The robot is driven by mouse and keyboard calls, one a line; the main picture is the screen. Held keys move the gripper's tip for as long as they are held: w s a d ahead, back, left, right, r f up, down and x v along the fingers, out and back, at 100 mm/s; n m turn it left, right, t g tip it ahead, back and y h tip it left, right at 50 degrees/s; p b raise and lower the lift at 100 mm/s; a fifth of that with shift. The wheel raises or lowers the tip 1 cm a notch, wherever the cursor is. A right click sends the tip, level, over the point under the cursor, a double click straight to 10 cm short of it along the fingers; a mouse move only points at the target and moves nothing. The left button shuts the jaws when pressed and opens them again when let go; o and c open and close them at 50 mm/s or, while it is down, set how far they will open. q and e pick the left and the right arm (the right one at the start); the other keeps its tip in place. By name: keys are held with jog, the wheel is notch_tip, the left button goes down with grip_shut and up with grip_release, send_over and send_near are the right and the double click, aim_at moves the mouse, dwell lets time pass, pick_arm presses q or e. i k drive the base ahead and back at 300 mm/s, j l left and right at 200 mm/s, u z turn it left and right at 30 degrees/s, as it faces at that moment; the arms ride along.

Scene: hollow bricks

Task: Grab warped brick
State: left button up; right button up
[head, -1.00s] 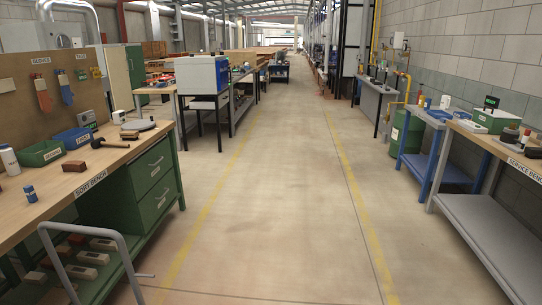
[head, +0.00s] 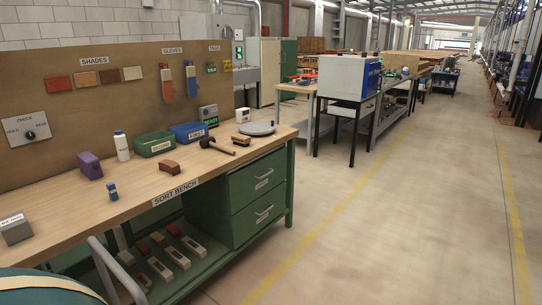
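A small reddish-brown brick (head: 168,167) lies on the wooden top of the sort bench (head: 140,196), in front of a green bin. Its top looks uneven, which may be a warp; it is too small to be sure. Several more bricks, red-brown and pale with light labels (head: 176,257), lie on the green lower shelf of the bench. Neither of my grippers is in view.
On the bench stand a purple block (head: 90,165), a white bottle (head: 122,146), a green bin (head: 154,144), a blue bin (head: 188,132), a black-headed hammer (head: 212,144) and a grey round plate (head: 257,129). A grey rail (head: 102,265) is at the lower left. The aisle floor (head: 390,220) is clear.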

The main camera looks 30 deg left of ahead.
aim_at(172, 167)
jog(key=i+j+u, duration=0.1)
jog(key=i+u, duration=0.25)
jog(key=i+l+u, duration=0.1)
jog(key=i+u, duration=0.25)
jog(key=i, duration=0.15)
jog(key=i+l+u, duration=0.15)
jog(key=i+u, duration=0.15)
jog(key=i, duration=0.15)
